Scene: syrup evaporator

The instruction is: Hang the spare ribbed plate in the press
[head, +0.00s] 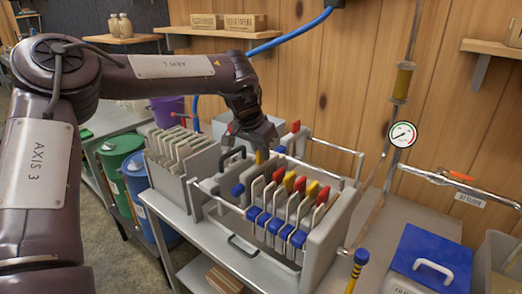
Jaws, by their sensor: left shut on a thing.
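The press (335,215) stands on the metal table, its grey plates hanging in a row between two rails. The row carries red and yellow tabs on top and blue grips at the near side. My left gripper (258,148) is over the left part of the press, pointing down. A blue grip (238,190) shows near the front rail, left of the row. The fingers hide most of this plate; I cannot tell whether it rests on the rails. My right gripper is out of view.
A rack of pale plates (180,152) stands left of the press. Green (118,160) and blue (145,200) drums stand at the left. A pressure gauge (402,134) and pipes rise at the right, above a blue-lidded box (432,258). A blue hose (292,33) arcs above my arm.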

